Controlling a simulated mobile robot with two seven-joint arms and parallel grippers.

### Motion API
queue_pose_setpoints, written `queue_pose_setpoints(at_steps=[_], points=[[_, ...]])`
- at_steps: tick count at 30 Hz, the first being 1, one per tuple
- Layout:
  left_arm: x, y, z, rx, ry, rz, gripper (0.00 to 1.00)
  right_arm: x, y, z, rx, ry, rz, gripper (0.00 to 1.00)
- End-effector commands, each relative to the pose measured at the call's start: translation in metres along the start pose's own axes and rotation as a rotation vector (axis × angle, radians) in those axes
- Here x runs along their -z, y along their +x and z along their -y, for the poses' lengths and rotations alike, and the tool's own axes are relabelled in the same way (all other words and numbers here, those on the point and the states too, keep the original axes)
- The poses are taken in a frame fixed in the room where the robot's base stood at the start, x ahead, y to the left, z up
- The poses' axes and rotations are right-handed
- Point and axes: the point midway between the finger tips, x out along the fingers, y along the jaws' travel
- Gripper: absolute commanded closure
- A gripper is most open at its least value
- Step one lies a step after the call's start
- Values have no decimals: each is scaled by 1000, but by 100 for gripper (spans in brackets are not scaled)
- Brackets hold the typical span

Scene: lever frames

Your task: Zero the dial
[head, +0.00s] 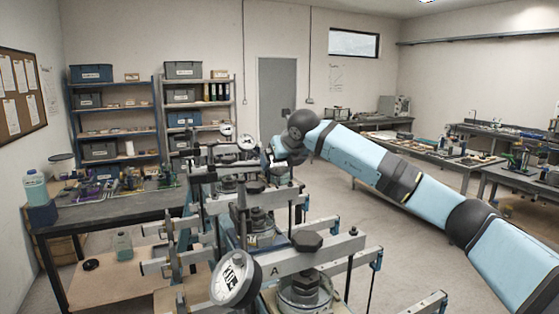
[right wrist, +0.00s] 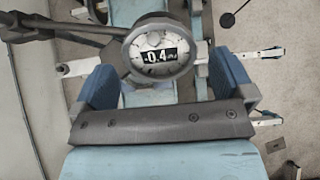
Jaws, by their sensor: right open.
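A round dial (right wrist: 160,52) with a pale face and a dark readout that looks like -0.4 is in the right wrist view. My right gripper (right wrist: 166,76) is open, with one blue finger on each side of the dial's lower part; I cannot tell whether either touches it. In the head view, my right gripper (head: 272,158) is at the far lever frames, just right of a small dial (head: 246,142). Another small dial (head: 227,130) is behind it. A large dial (head: 236,278) is on the nearest lever frame (head: 300,252), marked A. My left gripper is out of view.
The lever frames stand in a row running away from me, with beams, posts and rods sticking out. A workbench (head: 110,208) with bottles and small items is on the left. Other benches (head: 430,150) are on the right. Open floor (head: 395,255) lies right of the row.

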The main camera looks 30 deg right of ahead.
Motion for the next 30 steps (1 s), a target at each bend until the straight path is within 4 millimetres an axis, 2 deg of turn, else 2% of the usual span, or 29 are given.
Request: queue_pose_setpoints(at_steps=[6, 16, 17, 23, 30], points=[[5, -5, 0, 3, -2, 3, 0, 0, 23, 0, 1, 0, -2, 0], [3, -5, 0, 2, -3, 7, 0, 0, 27, 0, 0, 0, 0, 0], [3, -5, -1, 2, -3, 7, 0, 0, 27, 0, 0, 0, 0, 3], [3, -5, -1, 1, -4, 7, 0, 0, 27, 0, 0, 0, 0, 49], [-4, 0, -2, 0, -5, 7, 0, 2, 29, 0, 1, -72, 0, 50]])
